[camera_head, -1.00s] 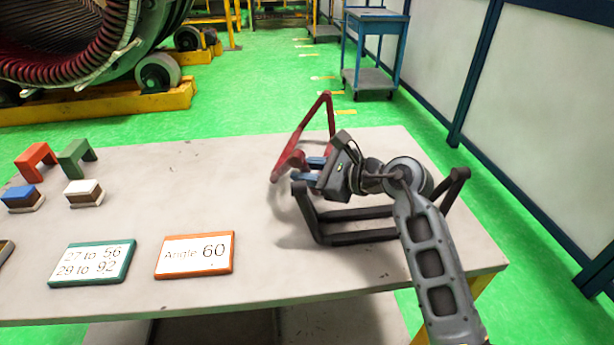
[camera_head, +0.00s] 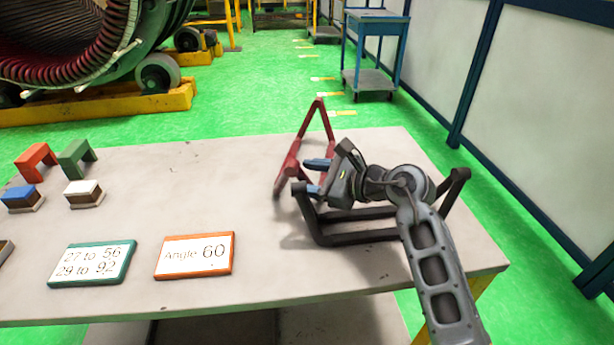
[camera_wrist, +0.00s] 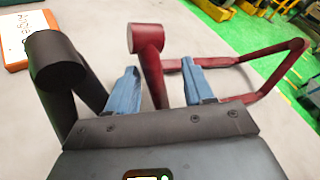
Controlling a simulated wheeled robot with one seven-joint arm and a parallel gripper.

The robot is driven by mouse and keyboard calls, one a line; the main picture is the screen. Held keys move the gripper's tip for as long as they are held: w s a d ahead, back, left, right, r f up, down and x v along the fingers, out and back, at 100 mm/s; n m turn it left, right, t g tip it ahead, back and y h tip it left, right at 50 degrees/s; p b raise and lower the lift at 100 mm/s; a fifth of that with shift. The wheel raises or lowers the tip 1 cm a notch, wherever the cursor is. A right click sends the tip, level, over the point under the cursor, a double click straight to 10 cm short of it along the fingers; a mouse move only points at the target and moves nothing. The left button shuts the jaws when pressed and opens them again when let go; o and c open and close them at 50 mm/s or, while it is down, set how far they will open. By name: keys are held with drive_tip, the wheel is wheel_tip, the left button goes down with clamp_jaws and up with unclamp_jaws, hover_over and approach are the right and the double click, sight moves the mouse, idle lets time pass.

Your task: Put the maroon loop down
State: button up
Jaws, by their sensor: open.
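The maroon loop (camera_head: 293,163) stands on the table, leaning against or close to the black frame's left end; its pointed end rises at the back. In the wrist view the maroon loop (camera_wrist: 148,60) has one thick bar end between my two blue fingertips, and the rest stretches right. My gripper (camera_head: 316,178) is open around that bar. In the wrist view my gripper (camera_wrist: 162,88) has a gap between each finger and the bar. A black loop (camera_head: 355,237) lies on the table below my gripper; its thick end (camera_wrist: 55,60) is left of the fingers.
The table (camera_head: 200,200) carries an angle sign (camera_head: 195,255), a number sign (camera_head: 92,263), red and green brackets (camera_head: 36,158) and small blue and white blocks (camera_head: 84,193) at left. The table's middle is clear. A blue cart (camera_head: 374,50) stands behind.

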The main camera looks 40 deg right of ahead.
drive_tip(key=v, duration=1.1)
drive_tip(key=s+a+r+m+t+y, duration=0.2)
drive_tip(key=s+a+m+t+y, duration=0.1)
drive_tip(key=s+a+m, duration=0.5)
drive_tip(key=s+a+r+m+t+y, duration=0.2)
drive_tip(key=s+a+m, duration=0.3)
drive_tip(key=a, duration=0.4)
drive_tip(key=s+f+m+g+h, duration=0.2)
drive_tip(key=s+m, duration=0.6)
drive_tip(key=m, duration=0.7)
drive_tip(key=s+f+m+g+h, duration=0.2)
drive_tip(key=s+f+m+h, duration=0.3)
drive_tip(key=m, duration=1.1)
drive_tip(key=s+h, duration=0.1)
drive_tip(key=s, duration=0.2)
drive_tip(key=shift+s, duration=0.1)
drive_tip(key=shift+c, duration=0.2)
